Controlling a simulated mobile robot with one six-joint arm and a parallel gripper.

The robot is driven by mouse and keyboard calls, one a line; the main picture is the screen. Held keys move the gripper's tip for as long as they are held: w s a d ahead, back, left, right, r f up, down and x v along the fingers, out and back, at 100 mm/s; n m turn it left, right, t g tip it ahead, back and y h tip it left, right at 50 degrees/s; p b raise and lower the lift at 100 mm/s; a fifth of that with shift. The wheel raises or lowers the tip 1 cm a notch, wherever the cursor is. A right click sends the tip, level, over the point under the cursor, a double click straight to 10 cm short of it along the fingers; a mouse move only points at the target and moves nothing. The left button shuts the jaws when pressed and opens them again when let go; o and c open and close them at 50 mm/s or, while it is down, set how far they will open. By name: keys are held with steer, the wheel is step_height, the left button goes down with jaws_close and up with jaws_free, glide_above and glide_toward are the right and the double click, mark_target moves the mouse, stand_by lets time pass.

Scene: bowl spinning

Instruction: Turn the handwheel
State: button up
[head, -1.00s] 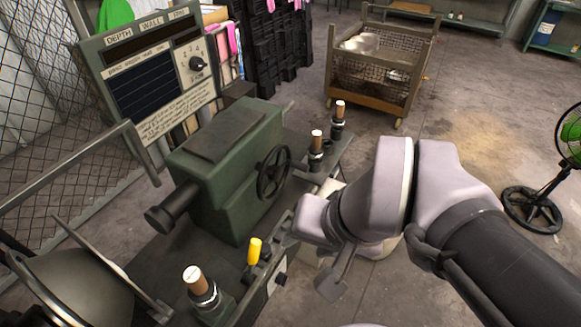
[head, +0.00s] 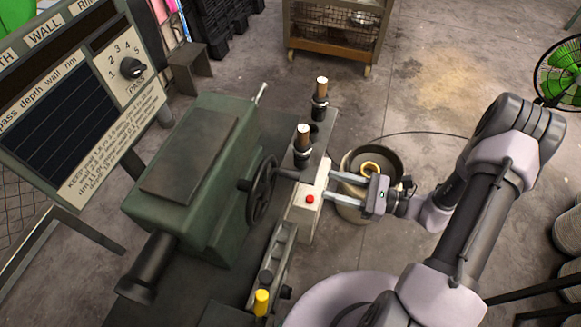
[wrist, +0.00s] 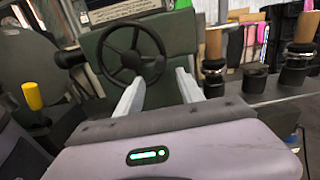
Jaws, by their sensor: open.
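The handwheel (head: 262,190) is a dark spoked wheel on the front side of the green machine housing (head: 190,170). In the wrist view the handwheel (wrist: 131,53) is upright, facing the camera, straight ahead of the fingers. My gripper (head: 330,180) is open and empty, with its two pale fingers pointing left toward the wheel. In the wrist view my gripper (wrist: 158,92) shows its fingers spread, the left one overlapping the wheel's lower edge. I cannot tell whether a finger touches the rim.
Wooden-handled tools (head: 303,145) stand on the rail beside the wheel. A white box with a red button (head: 310,199) is below my gripper. A bucket (head: 378,160) stands on the floor behind it. A yellow-topped lever (head: 261,302) is at the front. A control panel (head: 70,100) is at left.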

mark_target(276, 170)
steer(key=b+x, duration=0.2)
steer(key=x, duration=1)
steer(key=shift+w+a+f, duration=0.1)
steer(key=shift+a, duration=0.25)
steer(key=shift+c, duration=0.5)
jaws_close()
